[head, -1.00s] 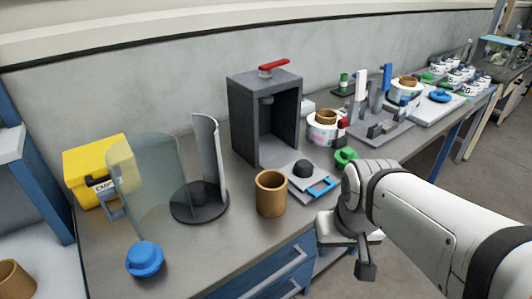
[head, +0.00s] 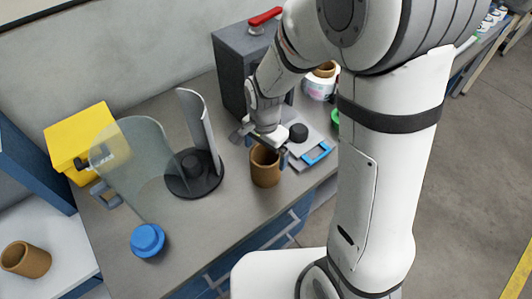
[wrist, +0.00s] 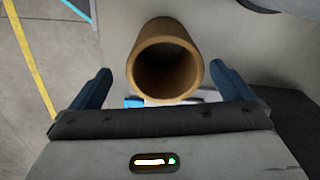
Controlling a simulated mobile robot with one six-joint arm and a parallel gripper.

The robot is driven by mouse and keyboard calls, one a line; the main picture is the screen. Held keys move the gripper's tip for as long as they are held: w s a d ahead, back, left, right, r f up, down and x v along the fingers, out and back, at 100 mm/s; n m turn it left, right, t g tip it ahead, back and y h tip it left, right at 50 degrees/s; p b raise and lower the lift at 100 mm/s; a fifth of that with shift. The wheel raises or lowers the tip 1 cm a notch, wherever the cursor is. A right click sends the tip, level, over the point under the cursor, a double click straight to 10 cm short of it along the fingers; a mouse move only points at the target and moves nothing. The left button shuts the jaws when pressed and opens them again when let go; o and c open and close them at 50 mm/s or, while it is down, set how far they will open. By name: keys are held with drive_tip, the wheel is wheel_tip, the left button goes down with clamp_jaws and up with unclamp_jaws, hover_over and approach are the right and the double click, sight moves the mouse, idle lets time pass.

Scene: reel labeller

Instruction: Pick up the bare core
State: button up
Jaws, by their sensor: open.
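A bare core (head: 265,171), a brown open-ended tube, stands upright on the bench in the head view. In the wrist view the core (wrist: 137,62) shows its open mouth between the finger tips. My gripper (head: 266,152) is over the core's top, with its jaws open. In the wrist view my gripper (wrist: 162,78) has one blue finger at each side of the core, with a gap on both sides. It holds nothing. A second brown core (head: 25,260) lies on a white surface at the lower left.
A dark round base with a curved upright (head: 203,128) and a clear curved screen (head: 130,160) stand left of the core. A blue knob (head: 147,241) is in front. A dark press (head: 232,75) stands behind, and a plate with a blue handle (head: 317,154) is right. A yellow bin (head: 82,137) is far left.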

sight(266, 164)
drive_tip(key=shift+w+d+f+p, duration=0.15)
drive_tip(key=shift+f+p, duration=0.15)
drive_tip(key=shift+f, duration=1)
drive_tip(key=shift+w+a+f+p, duration=0.1)
drive_tip(key=shift+f+p, duration=0.2)
drive_tip(key=shift+f, duration=1)
drive_tip(key=shift+w+d+f+p, duration=0.15)
drive_tip(key=shift+f+p, duration=0.15)
drive_tip(key=shift+f, duration=1)
drive_tip(key=shift+a, duration=0.1)
drive_tip(key=c, duration=0.9)
